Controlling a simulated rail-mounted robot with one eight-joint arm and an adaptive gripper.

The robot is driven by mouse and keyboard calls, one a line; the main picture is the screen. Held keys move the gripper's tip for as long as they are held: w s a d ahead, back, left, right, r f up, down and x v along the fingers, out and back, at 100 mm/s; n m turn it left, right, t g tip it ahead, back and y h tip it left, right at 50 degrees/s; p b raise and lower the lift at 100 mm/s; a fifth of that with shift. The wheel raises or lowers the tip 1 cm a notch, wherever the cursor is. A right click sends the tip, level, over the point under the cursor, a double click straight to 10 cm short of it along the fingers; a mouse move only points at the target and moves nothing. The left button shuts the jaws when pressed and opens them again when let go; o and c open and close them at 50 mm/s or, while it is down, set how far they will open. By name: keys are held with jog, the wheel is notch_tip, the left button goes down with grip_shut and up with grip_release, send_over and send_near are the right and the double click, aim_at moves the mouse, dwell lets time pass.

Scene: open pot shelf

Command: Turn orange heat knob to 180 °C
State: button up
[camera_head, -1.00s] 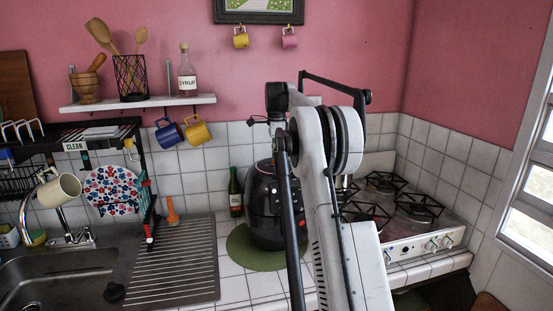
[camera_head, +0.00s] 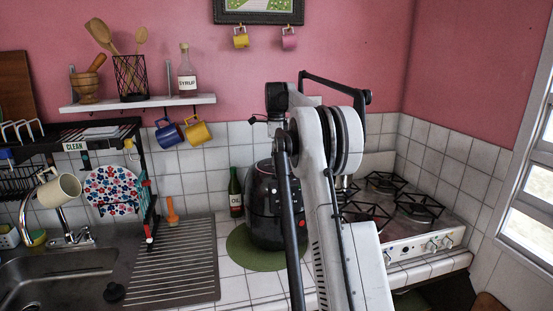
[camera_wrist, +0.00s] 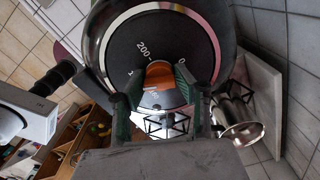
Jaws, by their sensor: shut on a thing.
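The black air fryer (camera_head: 262,205) stands on a green round mat, partly hidden behind my arm. In the wrist view its dark round dial face (camera_wrist: 165,40) fills the upper middle, with a light ring around it. The orange heat knob (camera_wrist: 158,74) sits in the lower part of this face. The mark "200" (camera_wrist: 144,48) shows just above and left of the knob, and a "0" shows to its right. My gripper (camera_wrist: 156,86) is shut on the knob, a green-grey finger on each side. The knob's pointer and the 180 mark cannot be made out.
A gas stove (camera_head: 405,215) stands right of the air fryer. A green bottle (camera_head: 235,192) stands close behind it on the left. The ribbed drainboard (camera_head: 175,262) and the sink (camera_head: 60,280) lie further left. A wall shelf (camera_head: 140,102) hangs above.

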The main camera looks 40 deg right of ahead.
jog(key=o, duration=1.1)
jog(key=shift+r, duration=0.15)
notch_tip(320, 180, up, 12)
jog(key=shift+f, duration=0.1)
